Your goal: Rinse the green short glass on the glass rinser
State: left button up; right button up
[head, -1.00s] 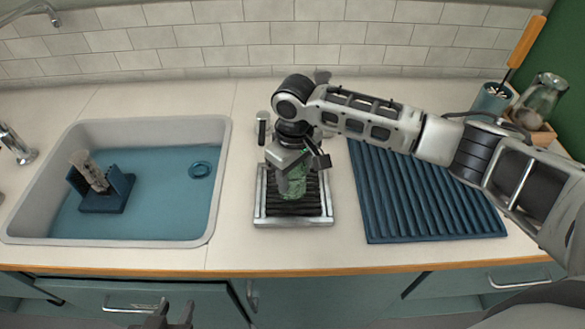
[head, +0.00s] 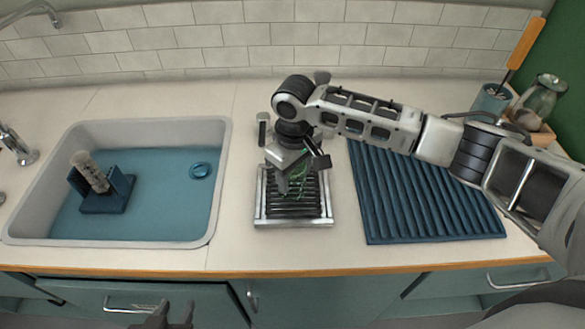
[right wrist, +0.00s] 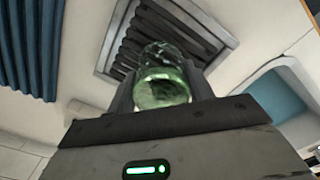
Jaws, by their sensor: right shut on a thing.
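The green short glass (right wrist: 163,80) is between the fingers of my right gripper (right wrist: 160,95) in the right wrist view, and the gripper is shut on it. In the head view the right gripper (head: 292,178) holds the green glass (head: 297,187) over the glass rinser (head: 265,220), a metal-framed tray with a dark slatted grate. The gripper partly hides the glass, and I cannot tell whether the glass touches the grate. The rinser frame also shows in the right wrist view (right wrist: 112,38). My left gripper (head: 172,318) is at the bottom edge, its fingertips apart and empty.
A sink (head: 222,150) with a blue basin and a brush holder (head: 105,195) is at the left. A blue ribbed drying mat (head: 420,210) lies right of the rinser. A glass jar (head: 540,100) and a utensil cup (head: 490,100) stand at the back right.

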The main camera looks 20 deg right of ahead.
notch_tip(320, 180, up, 2)
jog(key=shift+r+p, duration=0.2)
jog(key=shift+p, duration=0.6)
jog(key=shift+r, duration=2.15)
